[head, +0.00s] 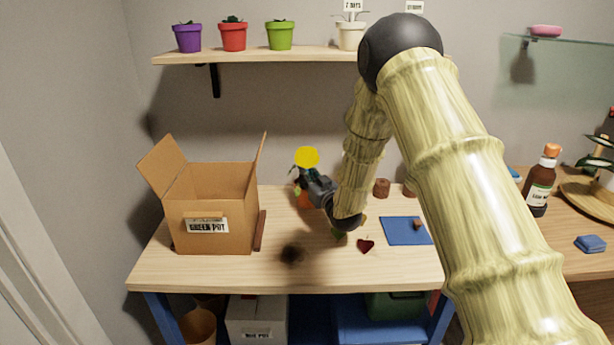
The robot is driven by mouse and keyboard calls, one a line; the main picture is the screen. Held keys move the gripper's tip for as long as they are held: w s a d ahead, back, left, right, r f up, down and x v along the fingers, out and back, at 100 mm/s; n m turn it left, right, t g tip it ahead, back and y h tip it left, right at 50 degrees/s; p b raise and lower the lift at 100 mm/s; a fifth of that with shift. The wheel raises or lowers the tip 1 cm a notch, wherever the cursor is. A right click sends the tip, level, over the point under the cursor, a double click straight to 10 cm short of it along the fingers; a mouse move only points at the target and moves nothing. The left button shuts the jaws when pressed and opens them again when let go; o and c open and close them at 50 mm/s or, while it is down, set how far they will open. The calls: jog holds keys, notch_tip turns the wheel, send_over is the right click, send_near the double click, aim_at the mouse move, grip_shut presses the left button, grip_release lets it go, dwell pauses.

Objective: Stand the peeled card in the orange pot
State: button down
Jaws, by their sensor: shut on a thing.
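My gripper (301,175) is above the table, left of its middle, with its fingers pointing left and up. It is shut on a yellow round card (307,157), which stands up above the fingers. Only the card's yellow face shows clearly; its lower part is hidden at the fingers. A small orange patch (304,201), perhaps the orange pot, shows just below the fingers. The gripper hides most of it, and I cannot tell whether the card touches it.
An open cardboard box (215,235) labelled "GREEN POT" stands at the left. A red heart-shaped thing (366,245) and a blue mat (404,231) lie to the right. The shelf (300,56) above holds several potted plants. The table's front left is clear.

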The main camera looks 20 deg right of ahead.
jog(key=shift+f, duration=0.35)
jog(key=c, duration=1.5)
grip_release()
jog(key=v, duration=1)
dwell(0.4)
jog(key=shift+r, duration=0.1)
dwell(0.3)
